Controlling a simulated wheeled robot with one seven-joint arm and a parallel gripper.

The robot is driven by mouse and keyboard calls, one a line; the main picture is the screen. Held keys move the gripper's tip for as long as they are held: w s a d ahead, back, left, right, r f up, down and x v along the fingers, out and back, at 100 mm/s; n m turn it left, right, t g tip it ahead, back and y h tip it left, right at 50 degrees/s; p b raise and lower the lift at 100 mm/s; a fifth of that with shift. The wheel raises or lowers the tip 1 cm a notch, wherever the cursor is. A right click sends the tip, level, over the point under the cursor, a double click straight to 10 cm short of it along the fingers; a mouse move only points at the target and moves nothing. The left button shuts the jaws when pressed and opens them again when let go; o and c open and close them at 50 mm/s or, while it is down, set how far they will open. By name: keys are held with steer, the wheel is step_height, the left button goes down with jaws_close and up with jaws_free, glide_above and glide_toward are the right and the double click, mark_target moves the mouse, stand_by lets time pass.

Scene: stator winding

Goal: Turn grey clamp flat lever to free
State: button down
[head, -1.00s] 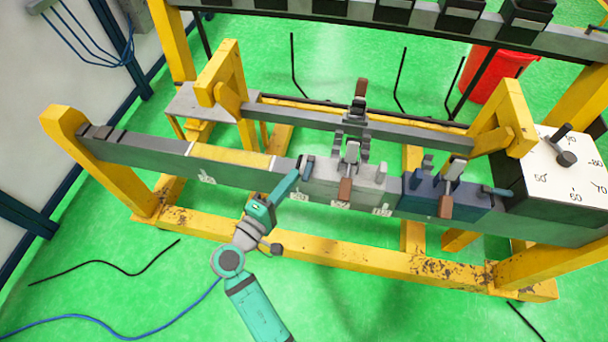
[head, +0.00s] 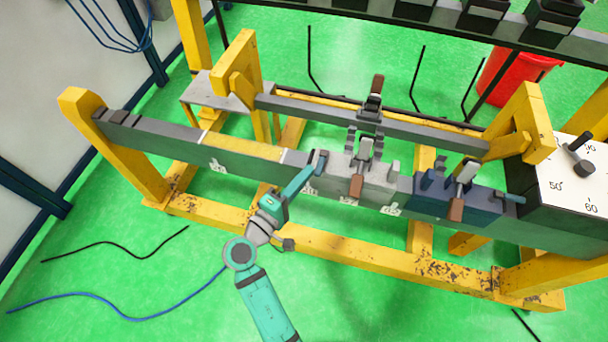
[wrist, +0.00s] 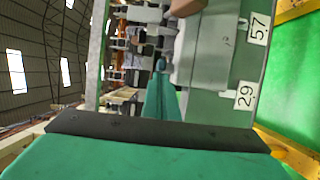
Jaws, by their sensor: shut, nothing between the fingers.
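The grey clamp (head: 375,187) sits on the long grey beam, with a brown-handled lever (head: 357,186) at its front. A small dark blue-grey flat lever (head: 319,160) stands at the clamp's left end. My gripper (head: 313,170) is shut, its narrow teal fingers reaching up from the lower left to this lever. The fingertips look at or very near it; contact cannot be told. In the wrist view the shut fingers (wrist: 161,80) point at the clamp's end, and a small blue-grey piece shows at their tip. Part of the lever is hidden by the fingers.
A dark blue clamp (head: 455,200) with its own flat lever stands on the beam (head: 160,140) to the right. A white dial box (head: 570,180) is at the right end. Yellow frame posts (head: 115,150) and a rear rail surround the beam. Green floor is open at front left.

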steer(key=w+a+v, duration=0.1)
steer(key=a+v, duration=0.1)
steer(key=v, duration=0.9)
steer(key=shift+w+a, duration=0.15)
steer(key=s+d+f+n+y, duration=0.1)
steer(key=s+d+f+y, duration=0.2)
steer(key=f, duration=0.4)
steer(key=s+f+n+y, duration=0.1)
steer(key=s+f+y, duration=0.1)
steer(key=f+y, duration=0.35)
steer(key=s+f+m+g+y, duration=0.1)
steer(key=s+f+m+y, duration=0.25)
steer(key=s, duration=0.55)
steer(key=s+d+r+m+t, duration=0.2)
steer(key=s+r+m, duration=0.6)
steer(key=s+r, duration=0.2)
steer(key=shift+s+d+r+t, duration=0.3)
steer(key=shift+r, duration=0.2)
